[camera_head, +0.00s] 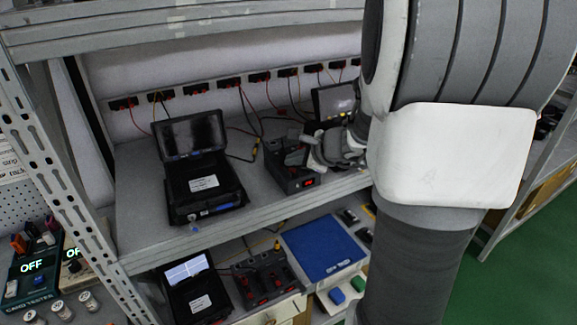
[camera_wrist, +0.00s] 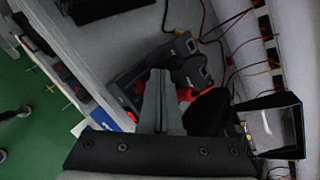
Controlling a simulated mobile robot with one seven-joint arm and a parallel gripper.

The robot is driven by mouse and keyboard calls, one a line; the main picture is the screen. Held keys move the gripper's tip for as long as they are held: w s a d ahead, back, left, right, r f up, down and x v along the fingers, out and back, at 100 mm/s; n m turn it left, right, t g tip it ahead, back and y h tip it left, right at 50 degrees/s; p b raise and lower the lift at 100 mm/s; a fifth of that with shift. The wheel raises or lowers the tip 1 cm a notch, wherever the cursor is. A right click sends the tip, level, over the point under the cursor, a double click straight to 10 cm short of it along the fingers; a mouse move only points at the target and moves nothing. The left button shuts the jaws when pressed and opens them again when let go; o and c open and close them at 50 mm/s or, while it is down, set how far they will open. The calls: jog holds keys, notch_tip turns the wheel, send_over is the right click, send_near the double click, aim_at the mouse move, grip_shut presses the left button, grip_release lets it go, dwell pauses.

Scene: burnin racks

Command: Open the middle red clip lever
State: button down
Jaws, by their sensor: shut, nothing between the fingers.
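A dark clip unit (camera_head: 290,183) with a small red display sits on the upper shelf, near the shelf's front edge. My gripper (camera_head: 297,157) is over this unit in the head view. In the wrist view, my gripper (camera_wrist: 160,72) is shut, its two grey fingers together with nothing between them. The fingers hide part of the unit between these. I cannot tell which red part is the middle lever or whether the fingers touch it.
An open black case with a screen (camera_head: 190,137) stands left of the unit. Another screen (camera_head: 335,101) stands behind. Sockets with red and black cables (camera_head: 228,82) line the back wall. The lower shelf holds a blue panel (camera_head: 322,248) and another clip unit (camera_head: 262,279).

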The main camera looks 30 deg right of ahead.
aim_at(294, 169)
jog(key=shift+r, duration=0.15)
jog(key=shift+r+p, duration=0.45)
jog(key=shift+r, duration=0.3)
jog(key=r+p, duration=0.2)
jog(key=r, duration=0.1)
jog(key=r+p, duration=0.2)
jog(key=shift+s, duration=0.35)
